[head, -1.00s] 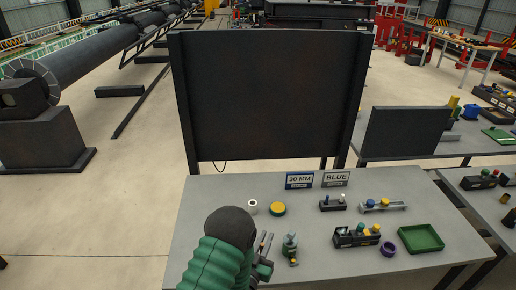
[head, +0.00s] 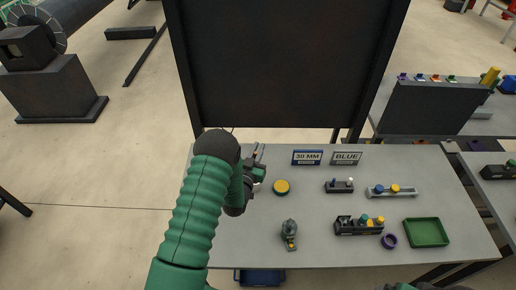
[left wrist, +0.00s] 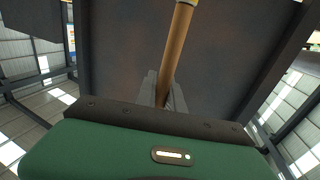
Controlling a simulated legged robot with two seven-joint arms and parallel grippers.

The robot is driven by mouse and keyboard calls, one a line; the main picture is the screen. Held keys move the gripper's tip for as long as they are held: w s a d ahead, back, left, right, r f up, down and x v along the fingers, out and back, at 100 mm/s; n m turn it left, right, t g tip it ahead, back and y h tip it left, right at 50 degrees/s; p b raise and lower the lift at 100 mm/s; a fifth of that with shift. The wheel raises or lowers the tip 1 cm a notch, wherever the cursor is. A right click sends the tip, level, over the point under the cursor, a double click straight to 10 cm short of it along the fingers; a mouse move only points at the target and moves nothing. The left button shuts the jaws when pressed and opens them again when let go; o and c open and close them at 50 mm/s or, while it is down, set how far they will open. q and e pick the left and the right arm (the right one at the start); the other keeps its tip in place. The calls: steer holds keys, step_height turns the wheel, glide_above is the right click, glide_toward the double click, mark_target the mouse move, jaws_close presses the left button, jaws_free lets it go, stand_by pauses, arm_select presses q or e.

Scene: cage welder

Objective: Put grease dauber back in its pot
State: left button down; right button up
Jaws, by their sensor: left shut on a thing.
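My left gripper (head: 258,160) is over the back left of the grey table, below the black upright panel. In the left wrist view its jaws (left wrist: 163,94) are shut on a long brown wooden rod (left wrist: 176,48), which looks like the dauber's handle. The rod stands out from the jaws and has a pale band at its end at the frame's top edge. The dauber's other end is hidden. I cannot make out the grease pot surely; my left arm and gripper cover part of the table's left side.
A yellow-topped round item (head: 281,187) stands just right of my left gripper. A grey-green device (head: 289,232) stands nearer the front. A green tray (head: 426,232), a purple ring (head: 389,241) and a black block with knobs (head: 358,226) are at right. The black panel (head: 280,70) rises behind.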

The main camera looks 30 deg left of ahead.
arm_select(q)
step_height(320, 180, down, 11)
steer(key=b, duration=1)
steer(key=shift+w+a, duration=0.25)
steer(key=shift+a, duration=0.05)
steer(key=shift+d, duration=0.1)
steer(key=c, duration=1.4)
jaws_free()
steer(key=shift+o, duration=0.2)
steer(key=shift+s+f, duration=0.1)
